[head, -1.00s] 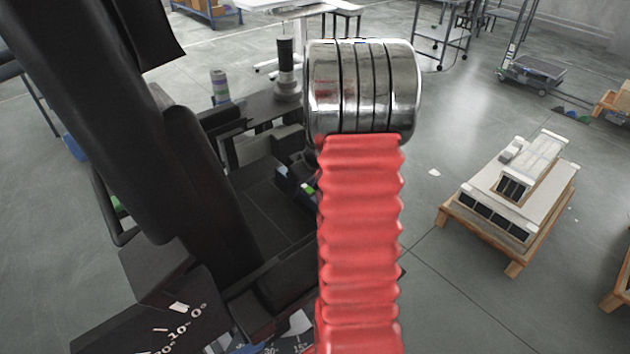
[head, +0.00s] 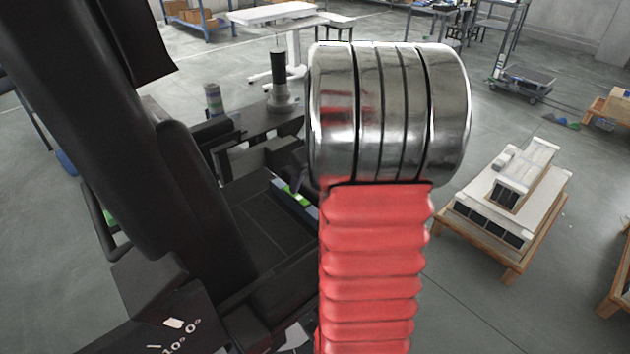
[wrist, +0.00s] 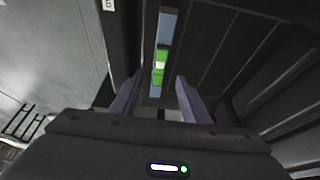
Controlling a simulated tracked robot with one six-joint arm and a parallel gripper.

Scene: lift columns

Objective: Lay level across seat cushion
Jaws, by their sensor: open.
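The level (head: 300,203) is a slim blue-grey bar with a bright green middle. In the head view it lies along the edge of a dark flat panel, partly hidden by my arm. In the wrist view the level (wrist: 160,58) runs away from me between dark surfaces. My gripper (wrist: 157,80) is open, its two fingers spread to either side of the level's near end; I cannot tell whether they touch it. A black padded seat (head: 205,190) seems to stand at the left; which part is its cushion is unclear.
A dark box with a printed angle scale (head: 180,325) is at the lower left. A dark post (head: 278,85) and a small can (head: 213,98) stand behind. A wooden pallet with a white unit (head: 500,205) is at the right, with open floor around it.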

